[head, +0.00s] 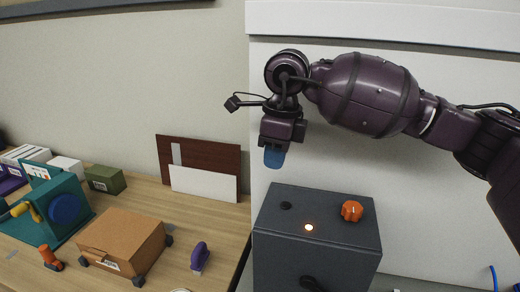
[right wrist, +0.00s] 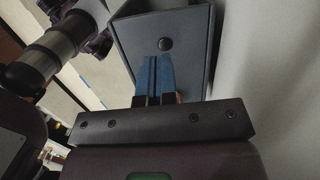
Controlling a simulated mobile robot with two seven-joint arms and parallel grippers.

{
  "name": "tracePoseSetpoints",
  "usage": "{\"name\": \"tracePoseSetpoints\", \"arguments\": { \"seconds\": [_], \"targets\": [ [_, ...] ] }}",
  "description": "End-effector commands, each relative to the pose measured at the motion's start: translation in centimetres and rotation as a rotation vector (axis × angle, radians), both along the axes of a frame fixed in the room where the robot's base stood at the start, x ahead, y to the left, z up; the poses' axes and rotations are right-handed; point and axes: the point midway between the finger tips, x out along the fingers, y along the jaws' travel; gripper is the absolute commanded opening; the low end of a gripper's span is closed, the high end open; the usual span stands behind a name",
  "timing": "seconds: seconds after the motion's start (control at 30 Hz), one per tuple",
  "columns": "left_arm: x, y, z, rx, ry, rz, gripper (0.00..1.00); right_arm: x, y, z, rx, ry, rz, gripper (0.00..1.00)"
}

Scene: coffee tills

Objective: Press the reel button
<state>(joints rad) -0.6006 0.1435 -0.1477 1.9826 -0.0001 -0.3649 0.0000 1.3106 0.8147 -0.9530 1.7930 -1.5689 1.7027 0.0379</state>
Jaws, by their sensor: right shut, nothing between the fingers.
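A dark grey box (head: 330,245) stands at the lower middle of the head view. No label tells which control is the reel button. My right gripper (head: 274,158) is shut and empty, with blue fingers pointing down, above and slightly left of the black button and apart from it. In the right wrist view the shut fingers (right wrist: 155,77) lie just below the black button (right wrist: 165,44) in the picture. My left gripper is not in view.
A wooden table at left holds a brown carton (head: 122,240), a teal machine (head: 50,212) with a blue disc, a green box (head: 105,179) and a purple item (head: 200,257). A wall rises behind the grey box. A black handle (head: 312,284) is on its front.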

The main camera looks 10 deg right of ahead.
Motion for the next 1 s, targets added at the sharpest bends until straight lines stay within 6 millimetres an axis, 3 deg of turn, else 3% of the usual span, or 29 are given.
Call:
{"name": "tracePoseSetpoints", "arguments": {
  "seconds": [0.17, 0.47, 1.0],
  "targets": [
    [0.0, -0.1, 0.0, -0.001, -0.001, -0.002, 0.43, -0.3, -1.6, -0.1, -0.1, 0.016, -0.007, 0.0],
    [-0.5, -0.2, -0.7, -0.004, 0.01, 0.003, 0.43, -0.4, -1.8, -1.2, -0.109, 0.022, -0.006, 0.0],
    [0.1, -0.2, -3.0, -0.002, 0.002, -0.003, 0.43, -0.4, -1.8, -7.4, -0.107, 0.024, -0.005, 0.0]
  ]
}}
